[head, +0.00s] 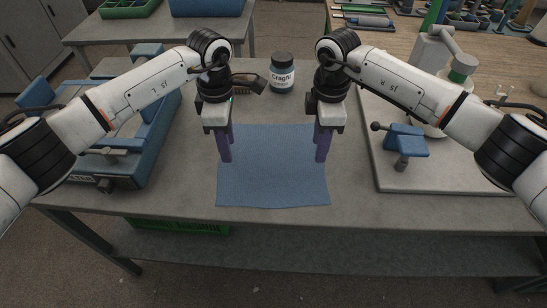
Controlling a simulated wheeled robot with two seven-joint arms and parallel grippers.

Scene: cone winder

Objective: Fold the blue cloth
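The blue cloth (272,170) lies spread out on the grey table, roughly rectangular, with a slightly wavy near edge. My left gripper (226,159) points down with its purple fingers over the cloth's left edge. My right gripper (321,159) points down the same way over the cloth's right edge. Both sets of fingertips are about midway between the far and near edges. I cannot tell whether they touch or pinch the cloth, and the finger gaps do not show clearly. The grippers hide small parts of the cloth's sides.
A blue machine (128,150) sits on the left. A pale board (440,172) with a blue-and-grey winder (405,140) is on the right. The table (180,200) is bare around the cloth's near side.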

